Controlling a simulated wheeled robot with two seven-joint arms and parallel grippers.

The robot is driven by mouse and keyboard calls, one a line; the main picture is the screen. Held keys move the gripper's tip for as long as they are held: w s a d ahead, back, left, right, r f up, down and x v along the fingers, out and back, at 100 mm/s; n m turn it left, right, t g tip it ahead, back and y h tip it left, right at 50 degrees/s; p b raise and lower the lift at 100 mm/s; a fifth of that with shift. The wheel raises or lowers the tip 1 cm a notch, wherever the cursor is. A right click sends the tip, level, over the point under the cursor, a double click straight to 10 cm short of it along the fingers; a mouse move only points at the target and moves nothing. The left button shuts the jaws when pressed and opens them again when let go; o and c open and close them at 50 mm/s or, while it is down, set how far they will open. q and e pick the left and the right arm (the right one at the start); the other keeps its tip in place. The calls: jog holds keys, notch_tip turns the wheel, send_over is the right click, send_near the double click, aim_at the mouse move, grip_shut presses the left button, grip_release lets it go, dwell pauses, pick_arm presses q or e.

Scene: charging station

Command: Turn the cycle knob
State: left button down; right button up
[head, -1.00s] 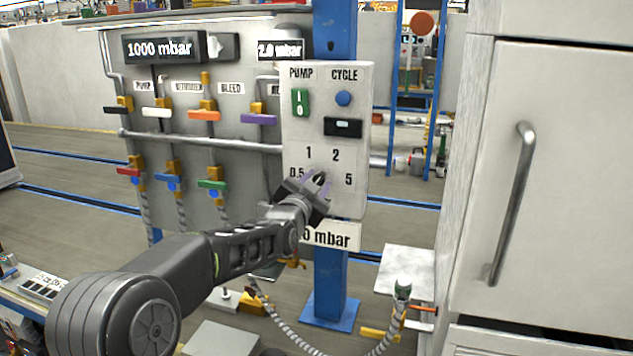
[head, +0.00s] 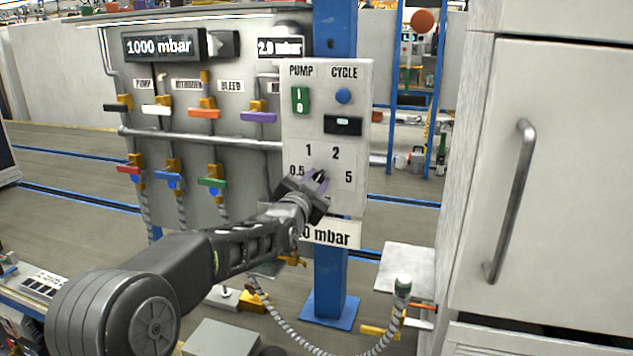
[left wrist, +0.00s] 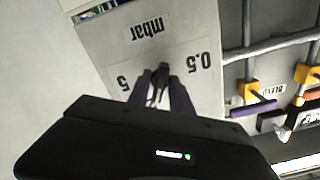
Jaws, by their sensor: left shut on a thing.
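The white control panel (head: 300,128) on the blue post carries the words PUMP and CYCLE, and a dial marked 0.5, 1, 2 and 5. My left gripper (head: 319,180) is at the middle of that dial, its purple-tinted fingers against the panel face. It is shut on the small dark cycle knob (left wrist: 158,88), which shows between the fingers in the left wrist view. The gripper hides most of the knob in the head view. A blue round button (head: 343,96) and a small dark display (head: 342,126) sit above the dial. My right gripper is not in view.
A valve board (head: 245,185) with several coloured handles stands left of the panel. A pale cabinet (head: 575,180) with a long metal handle (head: 510,205) stands at the right. A hose (head: 320,345) hangs low beneath the panel. Some open floor lies between post and cabinet.

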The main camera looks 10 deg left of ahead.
pick_arm(q)
jog(key=shift+f, duration=0.1)
jog(key=shift+f+n+b, duration=0.1)
jog(key=shift+n+b, duration=0.8)
jog(key=shift+b, duration=0.25)
jog(key=n+b, duration=0.4)
jog(key=n, duration=0.2)
jog(key=shift+a+n+b, duration=0.1)
jog(key=shift+n+b, duration=0.8)
jog(key=shift+n, duration=1.1)
jog(key=shift+r, duration=0.2)
jog(key=c, duration=1.4)
grip_release()
jog(key=shift+c, duration=0.2)
